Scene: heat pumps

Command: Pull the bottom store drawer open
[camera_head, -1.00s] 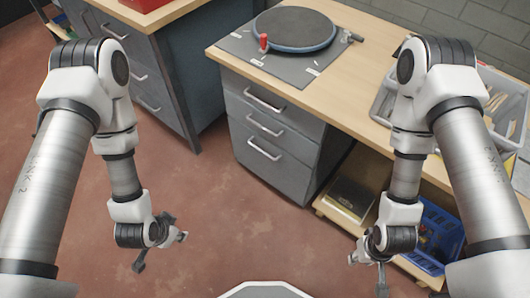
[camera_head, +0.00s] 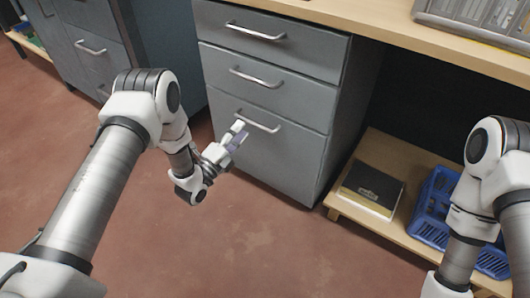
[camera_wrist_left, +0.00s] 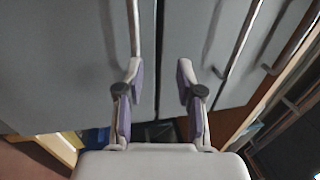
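The bottom store drawer (camera_head: 265,160) is the lowest and tallest front of a grey three-drawer unit under the workbench, and it looks shut. Its silver bar handle (camera_head: 262,124) runs across its upper part. My left gripper (camera_head: 239,132) is open and empty, just in front of this drawer by the handle's left end. In the left wrist view the two fingers (camera_wrist_left: 157,78) stand apart. A bar handle (camera_wrist_left: 133,28), which looks like the bottom one, lies ahead in line with the left fingertip, not centred between the fingers. I cannot tell whether they touch. My right gripper is out of view.
The middle drawer handle (camera_head: 255,78) and top drawer handle (camera_head: 254,31) are above. A low wooden shelf (camera_head: 373,226) to the right carries a dark box (camera_head: 371,189) and a blue crate (camera_head: 429,218). The red-brown floor before the drawers is clear.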

